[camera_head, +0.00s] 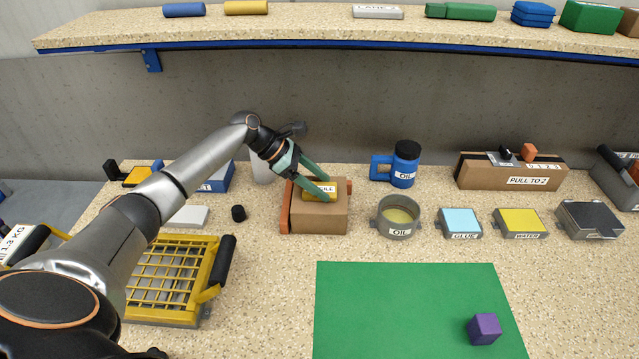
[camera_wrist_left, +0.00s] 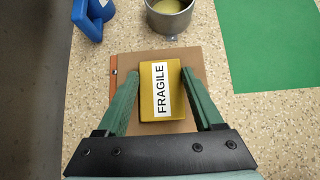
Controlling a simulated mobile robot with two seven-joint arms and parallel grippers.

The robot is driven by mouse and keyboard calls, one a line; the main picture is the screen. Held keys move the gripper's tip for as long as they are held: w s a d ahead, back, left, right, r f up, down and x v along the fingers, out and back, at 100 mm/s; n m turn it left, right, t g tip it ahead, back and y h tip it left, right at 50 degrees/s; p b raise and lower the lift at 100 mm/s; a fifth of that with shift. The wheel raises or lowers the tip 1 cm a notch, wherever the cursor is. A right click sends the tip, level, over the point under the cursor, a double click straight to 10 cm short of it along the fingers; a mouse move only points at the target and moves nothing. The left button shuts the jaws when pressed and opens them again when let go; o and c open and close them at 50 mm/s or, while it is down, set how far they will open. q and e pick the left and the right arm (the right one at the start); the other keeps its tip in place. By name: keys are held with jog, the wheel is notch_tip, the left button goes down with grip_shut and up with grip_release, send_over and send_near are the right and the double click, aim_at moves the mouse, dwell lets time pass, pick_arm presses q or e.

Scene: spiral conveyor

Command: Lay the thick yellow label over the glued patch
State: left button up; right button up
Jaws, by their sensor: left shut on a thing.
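The thick yellow label (camera_head: 320,191) bears the word FRAGILE on a white strip, which reads clearly in the left wrist view (camera_wrist_left: 162,92). My left gripper (camera_head: 318,182) is shut on it, with a green finger at each side. The label is at the top of a brown cardboard box (camera_head: 320,221); I cannot tell whether it touches the box. The box also shows beneath the label in the left wrist view (camera_wrist_left: 205,62). I see no glued patch; the label and fingers hide part of the box top. My right gripper is not in view.
An orange upright piece (camera_head: 286,207) stands along the box's left side. To the right are an OIL pot (camera_head: 399,231), a GLUE pad (camera_head: 459,222) and a WATER pad (camera_head: 520,222). A green mat (camera_head: 400,310) with a purple cube (camera_head: 484,328) lies in front.

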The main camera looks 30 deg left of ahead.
pick_arm(q)
jog(key=o, duration=1.3)
jog(key=p+v, duration=0.1)
jog(key=v, duration=1.1)
jog(key=shift+p, duration=0.3)
